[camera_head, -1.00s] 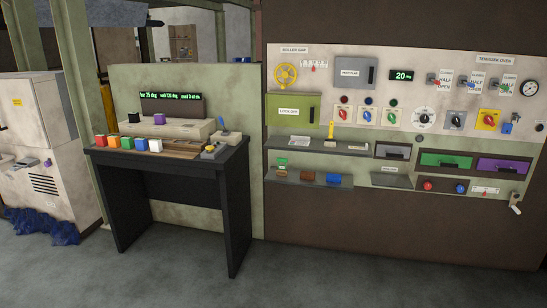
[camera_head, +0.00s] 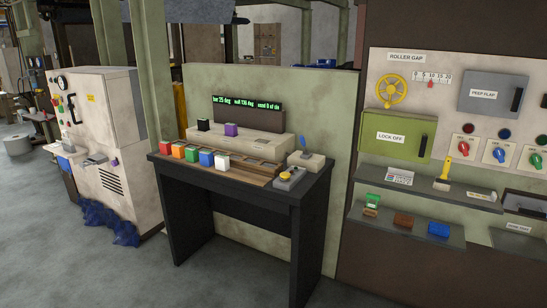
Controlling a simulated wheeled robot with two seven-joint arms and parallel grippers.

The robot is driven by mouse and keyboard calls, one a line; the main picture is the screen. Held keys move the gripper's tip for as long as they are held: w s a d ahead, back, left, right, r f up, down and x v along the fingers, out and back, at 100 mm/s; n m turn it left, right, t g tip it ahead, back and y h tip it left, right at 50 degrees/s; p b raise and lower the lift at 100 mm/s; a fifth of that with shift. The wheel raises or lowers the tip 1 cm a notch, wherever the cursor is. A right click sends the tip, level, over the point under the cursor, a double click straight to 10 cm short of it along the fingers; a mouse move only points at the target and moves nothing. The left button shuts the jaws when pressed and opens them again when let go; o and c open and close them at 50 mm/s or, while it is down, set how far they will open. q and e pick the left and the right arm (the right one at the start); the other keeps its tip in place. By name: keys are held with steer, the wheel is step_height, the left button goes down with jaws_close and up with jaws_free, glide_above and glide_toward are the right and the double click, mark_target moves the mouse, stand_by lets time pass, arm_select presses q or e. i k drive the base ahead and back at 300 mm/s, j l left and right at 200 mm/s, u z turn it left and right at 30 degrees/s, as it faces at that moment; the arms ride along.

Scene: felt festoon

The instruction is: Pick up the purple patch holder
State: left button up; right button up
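The purple patch holder (camera_head: 231,130) is a small purple block. It sits on top of the beige raised unit (camera_head: 245,143) at the back of the dark table, in front of the display with green text. A black block (camera_head: 203,125) sits to its left on the same unit. Neither of my grippers shows in the head view, and nothing is touching the purple block.
Red, orange, green, blue and white blocks (camera_head: 192,154) stand in a row along the front left of the dark table (camera_head: 230,183). A small device with a yellow knob (camera_head: 289,177) is at its right end. Grey floor (camera_head: 185,285) in front is clear.

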mark_target(231, 130)
steer(key=i+j+u, duration=0.15)
steer(key=i+j, duration=0.8)
steer(key=i+j+z, duration=0.45)
steer(key=i+j, duration=0.3)
steer(key=i+j+z, duration=0.25)
steer(key=j, duration=0.25)
steer(key=i+j+z, duration=0.2)
steer(key=i+j, duration=0.15)
steer(key=j, duration=0.2)
